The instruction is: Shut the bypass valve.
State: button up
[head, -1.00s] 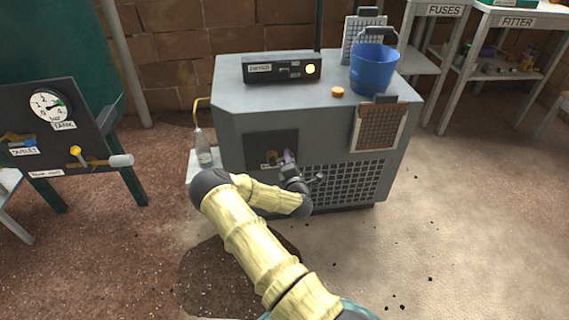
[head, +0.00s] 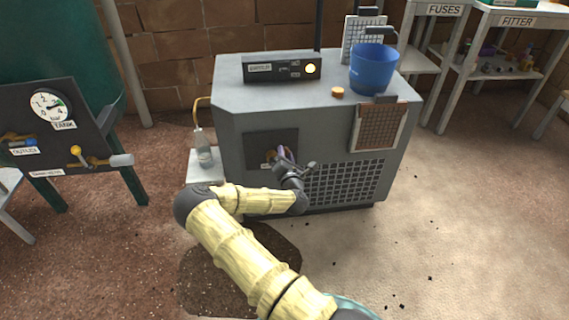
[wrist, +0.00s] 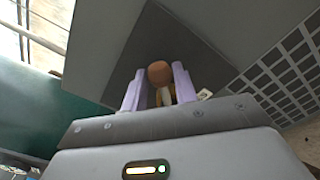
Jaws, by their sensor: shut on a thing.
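A small valve with a round orange-brown knob (wrist: 160,73) and a yellow body sits on a dark square panel (head: 258,143) on the front of the grey machine. A small label beside it is too small to read, so I cannot tell whether it names the bypass. My gripper (head: 281,156) is at this panel. In the wrist view its two lilac fingers stand on either side of the valve and are shut on it. The fingers and wrist hide part of the valve. In the head view the valve is mostly hidden.
On the left stands a dark board (head: 80,120) with a gauge and yellow and blue valves. A blue bucket (head: 373,70) and an orange cap (head: 337,92) are on the grey machine (head: 300,105). A bottle (head: 203,150) stands left of it. Shelves (head: 470,90) are at right.

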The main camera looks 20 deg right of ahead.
jog(key=shift+a, duration=0.1)
jog(key=n, duration=0.1)
jog(key=a+n, duration=0.1)
jog(key=n, duration=0.1)
jog(key=shift+w+a+r, duration=0.1)
jog(key=shift+w+r, duration=0.1)
jog(key=shift+r, duration=0.2)
jog(key=n, duration=0.1)
jog(key=a+n+b, duration=0.1)
jog(key=n, duration=0.1)
jog(key=shift+w+a+r, duration=0.2)
jog(key=shift+a+r, duration=0.1)
